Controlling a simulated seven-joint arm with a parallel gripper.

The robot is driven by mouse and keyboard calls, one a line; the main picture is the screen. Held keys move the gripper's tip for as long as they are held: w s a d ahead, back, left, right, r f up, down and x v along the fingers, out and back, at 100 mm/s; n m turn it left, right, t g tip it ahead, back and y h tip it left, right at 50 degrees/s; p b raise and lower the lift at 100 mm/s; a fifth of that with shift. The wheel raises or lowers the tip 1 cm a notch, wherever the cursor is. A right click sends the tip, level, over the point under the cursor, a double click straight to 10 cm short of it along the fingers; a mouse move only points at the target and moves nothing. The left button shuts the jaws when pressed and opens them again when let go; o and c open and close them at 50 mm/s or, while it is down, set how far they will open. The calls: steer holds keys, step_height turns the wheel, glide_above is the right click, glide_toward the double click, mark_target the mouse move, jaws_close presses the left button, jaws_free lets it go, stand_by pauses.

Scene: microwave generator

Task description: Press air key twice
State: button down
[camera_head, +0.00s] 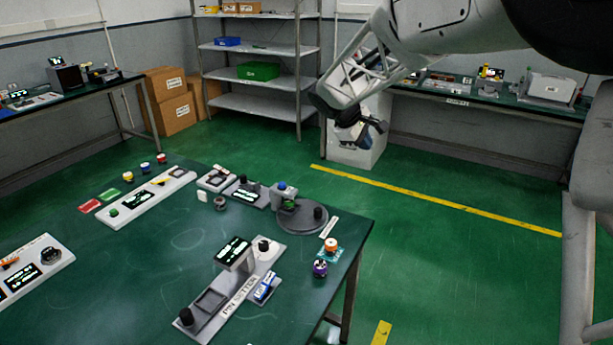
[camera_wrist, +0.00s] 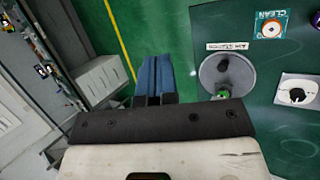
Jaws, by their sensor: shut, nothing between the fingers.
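My gripper (camera_head: 352,142) is raised beyond the right far corner of the green table, above the floor. Its two blue fingers (camera_wrist: 153,74) are shut together with nothing between them. A round grey plate (camera_head: 300,222) with a black knob (camera_head: 318,212) lies near the table's far right edge. A green part (camera_head: 289,205) stands at the plate's left side. In the wrist view, the plate (camera_wrist: 212,72) is to the right of the fingers, with a small label (camera_wrist: 227,46) beside it that seems to begin "Air". I cannot tell for certain which part is the air key.
A pin station (camera_head: 210,310) with a raised screen and small round parts (camera_head: 320,268) are nearer. A side bench (camera_head: 480,100) and a white cabinet (camera_head: 365,150) stand behind. The space around my gripper is clear.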

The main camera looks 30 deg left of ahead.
steer(key=w+a+f+n+t, duration=0.1)
steer(key=a+f, duration=0.1)
steer(key=a, duration=0.4)
steer(key=w+a+f+n, duration=0.1)
steer(key=a+f+n, duration=0.1)
steer(key=a, duration=0.5)
steer(key=n+t, duration=0.2)
steer(key=n, duration=0.1)
glide_above(282, 184)
step_height(282, 184, down, 6)
steer(key=shift+f, duration=0.1)
steer(key=shift+f, duration=4.25)
steer(key=shift+f, duration=1)
steer(key=shift+r, duration=0.9)
